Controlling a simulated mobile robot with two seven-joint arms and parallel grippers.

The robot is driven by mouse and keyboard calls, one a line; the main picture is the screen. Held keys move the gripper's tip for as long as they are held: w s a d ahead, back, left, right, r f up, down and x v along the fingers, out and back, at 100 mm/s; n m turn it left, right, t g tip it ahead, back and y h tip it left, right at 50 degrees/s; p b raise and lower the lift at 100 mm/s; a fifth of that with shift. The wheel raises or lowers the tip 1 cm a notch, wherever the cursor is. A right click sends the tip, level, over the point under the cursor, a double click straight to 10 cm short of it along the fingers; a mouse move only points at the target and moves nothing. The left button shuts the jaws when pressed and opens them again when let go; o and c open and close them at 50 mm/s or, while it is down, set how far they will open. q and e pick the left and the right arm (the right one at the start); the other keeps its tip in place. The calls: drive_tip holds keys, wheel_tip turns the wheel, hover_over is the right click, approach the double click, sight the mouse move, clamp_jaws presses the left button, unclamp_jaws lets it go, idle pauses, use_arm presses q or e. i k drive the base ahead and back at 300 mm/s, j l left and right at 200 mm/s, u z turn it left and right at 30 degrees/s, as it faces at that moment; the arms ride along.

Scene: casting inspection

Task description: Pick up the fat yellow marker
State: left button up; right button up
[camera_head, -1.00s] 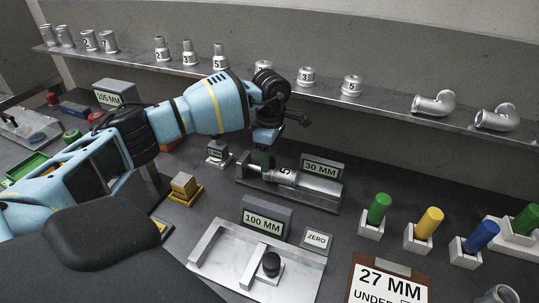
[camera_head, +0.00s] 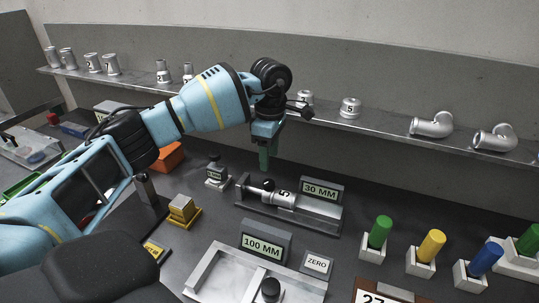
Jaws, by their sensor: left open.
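The fat yellow marker (camera_head: 431,246) stands upright in a small white holder (camera_head: 420,264) at the right, between a green marker (camera_head: 379,232) and a blue marker (camera_head: 484,261). My left gripper (camera_head: 265,158) points down above the back of the 30 mm gauge, well to the left of the yellow marker and apart from it. It is open, and nothing shows between its fingers. My right gripper is out of view.
The 30 mm gauge (camera_head: 322,213) holds a silver part (camera_head: 285,199). The 100 mm gauge (camera_head: 212,262) and a ZERO block (camera_head: 316,264) stand in front. Another green marker (camera_head: 528,239) is at the far right. A shelf (camera_head: 385,124) with castings runs behind.

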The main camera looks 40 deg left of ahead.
sight(432, 244)
drive_tip(key=k, duration=1)
